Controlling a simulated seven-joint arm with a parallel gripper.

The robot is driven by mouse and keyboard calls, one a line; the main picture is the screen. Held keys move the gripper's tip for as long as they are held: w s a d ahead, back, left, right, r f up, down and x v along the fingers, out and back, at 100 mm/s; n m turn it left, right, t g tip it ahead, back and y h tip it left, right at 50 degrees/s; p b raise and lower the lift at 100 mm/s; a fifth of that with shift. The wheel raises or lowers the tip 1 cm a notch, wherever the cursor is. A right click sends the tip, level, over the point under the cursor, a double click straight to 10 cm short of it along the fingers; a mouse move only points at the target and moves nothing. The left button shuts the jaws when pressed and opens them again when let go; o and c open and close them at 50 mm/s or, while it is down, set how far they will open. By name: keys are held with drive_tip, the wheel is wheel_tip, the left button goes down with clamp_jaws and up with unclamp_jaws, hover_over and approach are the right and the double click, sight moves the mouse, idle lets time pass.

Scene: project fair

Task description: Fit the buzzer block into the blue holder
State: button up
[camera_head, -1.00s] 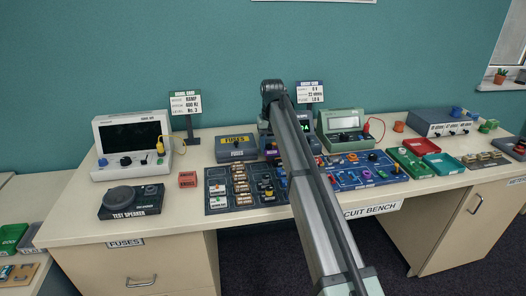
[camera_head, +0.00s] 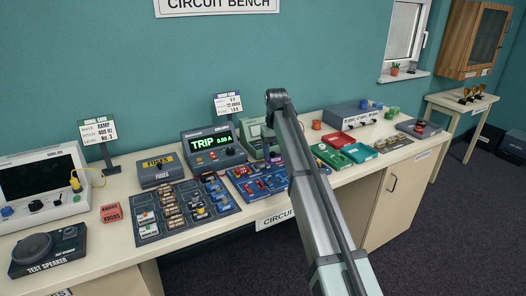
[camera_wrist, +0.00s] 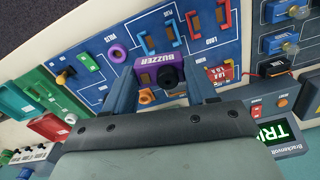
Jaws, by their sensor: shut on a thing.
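My gripper (camera_wrist: 161,82) shows in the wrist view with its two blue-grey fingers shut on the purple buzzer block (camera_wrist: 148,76). The block has a dark round part and an upside-down BUZZER label. It is over the edge of the blue circuit board (camera_wrist: 217,68); I cannot tell whether it touches. A light-blue slot frame (camera_wrist: 172,29), which looks like the blue holder, is on the board beyond the block and looks empty.
Other slots, a purple ring (camera_wrist: 117,53) and a red block (camera_wrist: 219,74) are close around the gripper. A power supply (camera_head: 213,146) reading TRIP stands behind the boards. Red and green trays (camera_head: 357,153) lie to the right. A dark fuse board (camera_head: 183,212) lies left.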

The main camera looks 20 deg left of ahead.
drive_tip(key=shift+s+d+f+n, duration=0.1)
drive_tip(key=shift+n, duration=1)
drive_tip(key=shift+f, duration=3.7)
drive_tip(key=shift+f, duration=0.7)
drive_tip(key=o, duration=1.4)
drive_tip(key=shift+r, duration=0.1)
drive_tip(key=shift+r, duration=3.9)
